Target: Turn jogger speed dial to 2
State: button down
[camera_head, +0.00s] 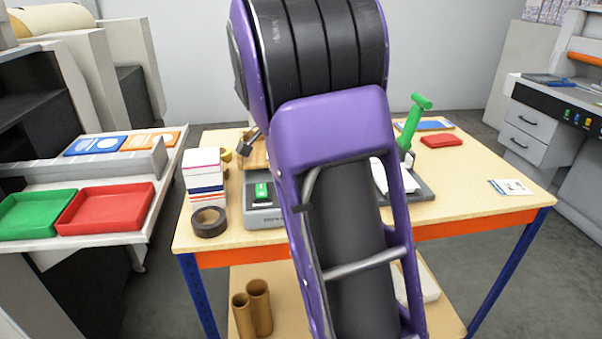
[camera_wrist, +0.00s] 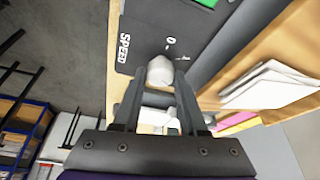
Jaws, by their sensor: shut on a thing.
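The jogger (camera_head: 262,214) is a grey machine with a green switch (camera_head: 262,191), standing on the table left of my arm in the head view. Its dark panel (camera_wrist: 138,18) shows in the wrist view, with the word SPEED and a 0 in white. The pale speed dial (camera_wrist: 161,66) sits on this panel, and my gripper (camera_wrist: 171,74) is shut on it, one finger on each side. My arm hides the dial and gripper in the head view.
A green-handled device (camera_head: 412,122) and a red tray (camera_head: 441,140) are at right. Loose sheets (camera_wrist: 265,84) lie on the jogger's wooden part. The table's front right is mostly clear.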

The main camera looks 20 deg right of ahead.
jog(key=shift+c, duration=2.2)
grip_release()
jog(key=p+v, duration=0.2)
jog(key=v, duration=1.5)
jog(key=shift+a+p, duration=0.2)
jog(key=shift+p, duration=0.2)
jog(key=shift+r, duration=0.1)
